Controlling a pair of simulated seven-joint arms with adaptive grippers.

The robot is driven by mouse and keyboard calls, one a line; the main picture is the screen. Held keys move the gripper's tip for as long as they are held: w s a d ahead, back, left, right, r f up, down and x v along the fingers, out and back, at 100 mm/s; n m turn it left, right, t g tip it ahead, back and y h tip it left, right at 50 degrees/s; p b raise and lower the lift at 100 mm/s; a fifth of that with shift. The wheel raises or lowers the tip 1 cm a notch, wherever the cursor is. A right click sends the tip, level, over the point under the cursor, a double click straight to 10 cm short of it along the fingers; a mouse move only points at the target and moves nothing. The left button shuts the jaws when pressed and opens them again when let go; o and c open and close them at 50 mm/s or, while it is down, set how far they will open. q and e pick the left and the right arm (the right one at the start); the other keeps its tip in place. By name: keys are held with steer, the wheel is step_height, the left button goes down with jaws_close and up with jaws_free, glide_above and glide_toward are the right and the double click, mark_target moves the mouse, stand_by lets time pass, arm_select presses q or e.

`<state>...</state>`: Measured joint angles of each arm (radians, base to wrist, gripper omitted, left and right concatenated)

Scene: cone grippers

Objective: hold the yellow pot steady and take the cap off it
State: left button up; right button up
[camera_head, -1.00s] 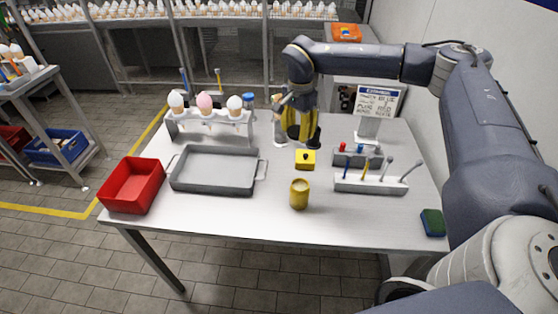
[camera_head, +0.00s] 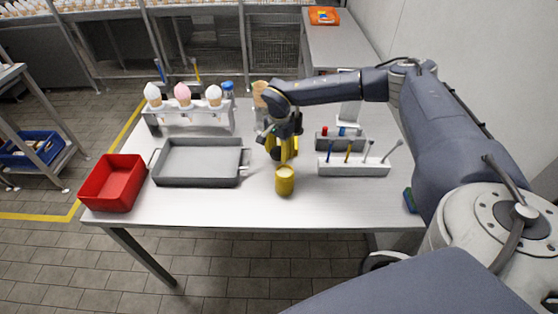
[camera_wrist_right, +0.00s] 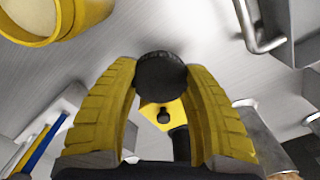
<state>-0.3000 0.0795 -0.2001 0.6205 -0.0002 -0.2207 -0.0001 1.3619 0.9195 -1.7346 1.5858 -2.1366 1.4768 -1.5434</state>
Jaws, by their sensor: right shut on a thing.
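The yellow pot (camera_head: 284,182) stands upright on the table, just in front of my right gripper, with a pale round top. It also shows at the upper left of the right wrist view (camera_wrist_right: 72,28), apart from the fingers. My right gripper (camera_head: 283,156) points down behind the pot. In the wrist view its two yellow fingers (camera_wrist_right: 158,68) close in on a black round thing (camera_wrist_right: 161,72); I cannot tell what it is. Beyond it shows a yellow piece with a black knob (camera_wrist_right: 164,116), partly hidden by the fingers. My left gripper is not in view.
A grey tray (camera_head: 198,183) and a red bin (camera_head: 113,184) are on the left. A rack (camera_head: 188,125) with ice-cream cones stands behind. A tool holder (camera_head: 353,169) is close on the right. The front table strip is clear.

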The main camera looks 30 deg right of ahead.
mark_target(279, 164)
steer(key=shift+f, duration=2.25)
steer(key=shift+f, duration=0.1)
steer(key=o, duration=1.3)
